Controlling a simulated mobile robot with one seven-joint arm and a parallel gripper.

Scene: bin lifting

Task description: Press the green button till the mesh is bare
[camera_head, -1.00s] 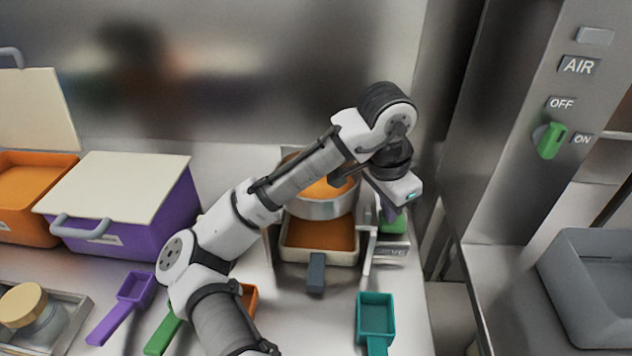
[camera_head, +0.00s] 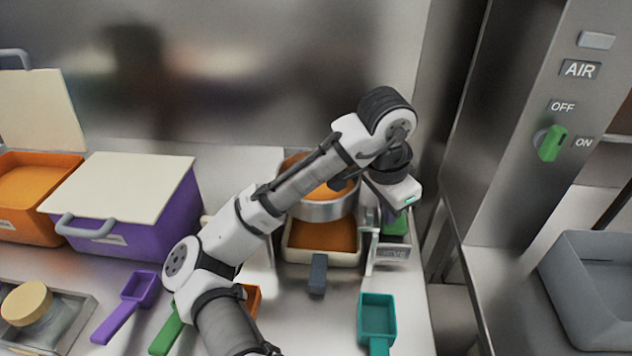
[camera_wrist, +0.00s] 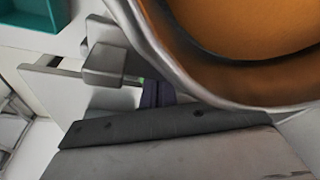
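The round metal sieve (camera_head: 322,211) stands in the sifter at the middle back, with orange powder (camera_head: 328,190) still over the part of its mesh that shows. My arm hides part of it. A pale tray (camera_head: 290,252) with orange powder and a dark handle sits under it. The green button (camera_head: 397,227) is on the labelled box at the sifter's right; only a sliver of green shows in the wrist view (camera_wrist: 143,80). My gripper (camera_head: 388,213) points down at the button, its dark purple fingers (camera_wrist: 157,94) close together and empty. Contact with the button is hidden.
A teal scoop (camera_head: 377,315) lies front right; purple (camera_head: 128,303) and green scoops lie front left. A purple bin (camera_head: 140,228) and an open orange bin (camera_head: 40,225) stand left. A green AIR switch (camera_head: 551,144) and grey bin (camera_head: 590,280) are right.

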